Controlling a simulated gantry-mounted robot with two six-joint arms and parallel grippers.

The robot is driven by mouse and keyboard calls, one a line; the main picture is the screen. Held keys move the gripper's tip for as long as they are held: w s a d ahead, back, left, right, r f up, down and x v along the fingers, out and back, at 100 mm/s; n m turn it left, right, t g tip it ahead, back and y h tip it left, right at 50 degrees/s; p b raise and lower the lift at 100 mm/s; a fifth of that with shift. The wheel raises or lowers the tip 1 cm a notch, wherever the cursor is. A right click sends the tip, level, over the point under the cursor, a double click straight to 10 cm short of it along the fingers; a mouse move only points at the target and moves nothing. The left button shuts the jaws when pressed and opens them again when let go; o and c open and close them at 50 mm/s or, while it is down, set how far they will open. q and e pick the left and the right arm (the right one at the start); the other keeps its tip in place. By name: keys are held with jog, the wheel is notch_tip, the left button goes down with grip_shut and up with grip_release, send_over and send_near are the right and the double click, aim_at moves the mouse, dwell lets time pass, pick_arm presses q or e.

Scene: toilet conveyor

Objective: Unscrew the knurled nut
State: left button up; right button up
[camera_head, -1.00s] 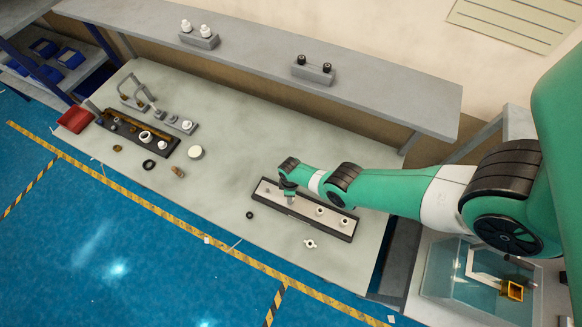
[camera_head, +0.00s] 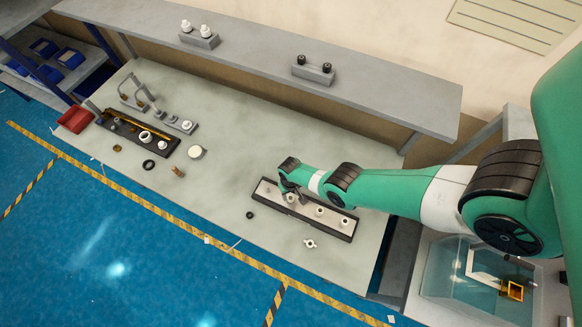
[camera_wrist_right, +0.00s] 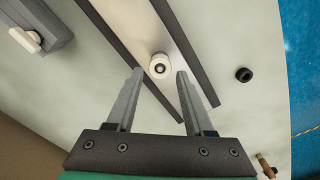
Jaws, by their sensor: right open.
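My right gripper (camera_head: 294,199) is over the left part of a long, dark-edged tray (camera_head: 341,236). In the right wrist view the gripper (camera_wrist_right: 157,100) is open, with a finger at each side and nothing between the tips. A round white fitting with a dark centre (camera_wrist_right: 160,66) stands on the tray's pale strip (camera_wrist_right: 141,29), just beyond the fingertips. I cannot tell whether it is the knurled nut, as no knurling shows. Two more white fittings, one nearer the middle (camera_head: 320,211) and one to its right (camera_head: 344,222), stand on the tray. My left gripper is out of view.
A black ring (camera_head: 250,215) and a white lobed part (camera_head: 310,244) lie loose near the tray. A second dark tray (camera_head: 133,131) with several parts is at the left, near a red bin (camera_head: 74,120). A grey shelf (camera_head: 250,62) runs behind. The table middle is clear.

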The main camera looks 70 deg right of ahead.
aim_at(291, 198)
jog(key=shift+m, duration=0.3)
jog(key=shift+f, duration=0.1)
jog(key=shift+f+b, duration=1.5)
jog(key=shift+b, duration=0.1)
jog(key=shift+r, duration=0.1)
grip_shut()
jog(key=n, duration=0.5)
